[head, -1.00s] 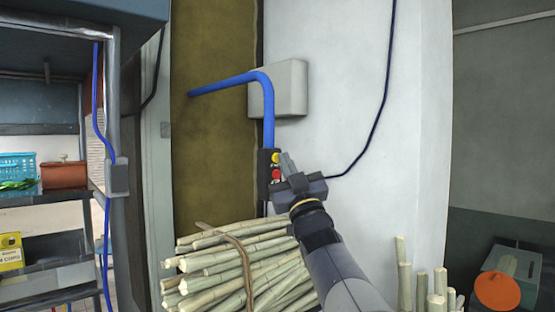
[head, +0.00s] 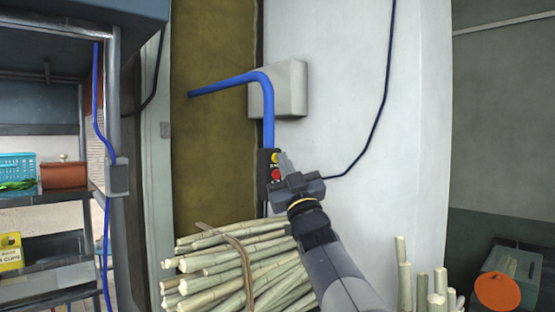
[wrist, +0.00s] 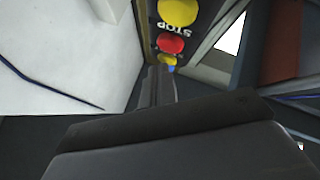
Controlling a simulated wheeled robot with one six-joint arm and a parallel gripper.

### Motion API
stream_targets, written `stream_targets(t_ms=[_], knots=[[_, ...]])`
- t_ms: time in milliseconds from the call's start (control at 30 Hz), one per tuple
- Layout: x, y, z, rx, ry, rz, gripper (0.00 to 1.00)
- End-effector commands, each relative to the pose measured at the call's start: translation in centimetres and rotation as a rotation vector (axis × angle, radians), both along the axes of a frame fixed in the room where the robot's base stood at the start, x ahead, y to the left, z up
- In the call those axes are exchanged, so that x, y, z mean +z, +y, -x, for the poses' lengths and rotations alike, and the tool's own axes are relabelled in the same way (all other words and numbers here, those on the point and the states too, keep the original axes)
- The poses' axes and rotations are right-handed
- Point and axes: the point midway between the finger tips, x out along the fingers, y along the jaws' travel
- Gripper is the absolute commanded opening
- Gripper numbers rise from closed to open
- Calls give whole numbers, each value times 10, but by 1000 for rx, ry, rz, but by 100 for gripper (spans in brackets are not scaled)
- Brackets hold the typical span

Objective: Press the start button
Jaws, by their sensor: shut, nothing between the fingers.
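A narrow black control box (head: 264,178) hangs at the lower end of the blue pipe. In the head view it shows a yellow button (head: 274,158) above a red button (head: 276,174). In the wrist view a large yellow button (wrist: 178,12), the red button (wrist: 171,44) and a smaller-looking yellow button (wrist: 167,60) stand in a row. An upside-down STOP label (wrist: 170,28) lies between the first two. I cannot read a start label. Contact cannot be told. The fingers (wrist: 160,85) point toward the box.
A bundle of cane (head: 240,262) lies below the box. A grey wall box (head: 290,88) sits behind the blue pipe (head: 268,115). A dark cable (head: 372,140) runs down the white wall. Upright canes (head: 404,272) stand at lower right. A shelf (head: 45,195) is at left.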

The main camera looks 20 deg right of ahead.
Motion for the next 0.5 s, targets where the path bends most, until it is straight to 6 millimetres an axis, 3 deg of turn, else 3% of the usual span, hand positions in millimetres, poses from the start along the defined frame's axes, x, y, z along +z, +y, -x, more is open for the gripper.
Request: stream_targets(t_ms=[500], knots=[[-1, -6, 15, 0, 1, 0, 0]])
